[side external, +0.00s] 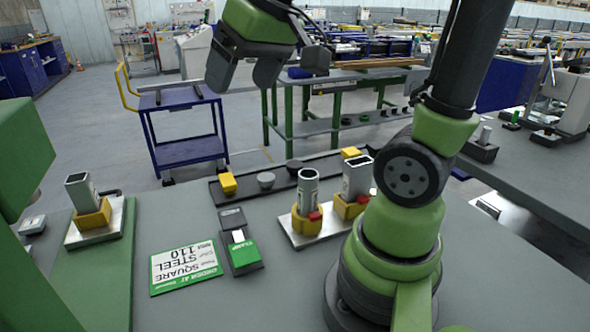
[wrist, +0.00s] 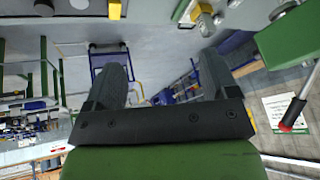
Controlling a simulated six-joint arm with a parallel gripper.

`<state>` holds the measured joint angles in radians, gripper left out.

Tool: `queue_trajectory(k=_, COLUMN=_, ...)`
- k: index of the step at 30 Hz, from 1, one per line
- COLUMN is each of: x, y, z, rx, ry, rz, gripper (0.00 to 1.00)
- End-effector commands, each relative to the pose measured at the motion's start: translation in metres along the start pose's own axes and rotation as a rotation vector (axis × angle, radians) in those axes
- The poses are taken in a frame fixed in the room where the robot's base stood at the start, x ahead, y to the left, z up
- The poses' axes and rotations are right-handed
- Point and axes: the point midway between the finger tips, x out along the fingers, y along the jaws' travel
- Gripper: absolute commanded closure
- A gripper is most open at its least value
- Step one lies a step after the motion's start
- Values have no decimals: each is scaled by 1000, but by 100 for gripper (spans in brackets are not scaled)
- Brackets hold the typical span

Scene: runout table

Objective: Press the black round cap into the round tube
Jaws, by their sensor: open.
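The black round cap (side external: 294,167) sits on a dark strip on the bench, right of a grey round cap (side external: 266,180). It seems to show at the top left edge of the wrist view (wrist: 43,8). The round tube (side external: 308,186) stands upright in a yellow holder with a red piece, on a metal plate in front of the caps. Its top is uncovered. My gripper (side external: 244,80) is open and empty, high above the bench and apart from cap and tube. Both fingers spread wide in the wrist view (wrist: 162,65).
A square tube (side external: 357,177) stands beside the round one; another (side external: 78,188) stands at the left. Yellow caps (side external: 228,183) (side external: 350,153) share the strip. A green-black clamp unit (side external: 240,250) and a card reading "SQUARE STEEL 110" (side external: 187,268) lie in front.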

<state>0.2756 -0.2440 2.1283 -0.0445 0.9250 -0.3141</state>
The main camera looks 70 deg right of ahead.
Motion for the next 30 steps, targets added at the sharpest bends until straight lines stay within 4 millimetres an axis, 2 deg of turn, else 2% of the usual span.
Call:
queue_trajectory(k=1, x=14, y=17, z=-17, rx=0, ry=-30, rz=31, gripper=20)
queue_trajectory(k=3, x=31, y=40, z=-36, rx=-17, ry=-62, rz=65, gripper=20)
queue_trajectory(k=5, x=47, y=64, z=-50, rx=-30, ry=-91, rz=89, gripper=20)
queue_trajectory(k=9, x=88, y=127, z=-67, rx=-57, ry=-168, rz=129, gripper=20)
queue_trajectory(k=13, x=128, y=192, z=-64, rx=-79, ry=-240, rz=145, gripper=20)
queue_trajectory(k=15, x=148, y=225, z=-55, rx=-89, ry=-275, rz=147, gripper=20)
queue_trajectory(k=18, x=171, y=261, z=-39, rx=-102, ry=-313, rz=142, gripper=20)
queue_trajectory(k=21, x=185, y=285, z=-25, rx=-112, ry=-338, rz=136, gripper=20)
queue_trajectory(k=23, x=191, y=294, z=-19, rx=-116, ry=-347, rz=133, gripper=20)
queue_trajectory(k=30, x=221, y=304, z=-5, rx=-122, ry=-358, rz=127, gripper=20)
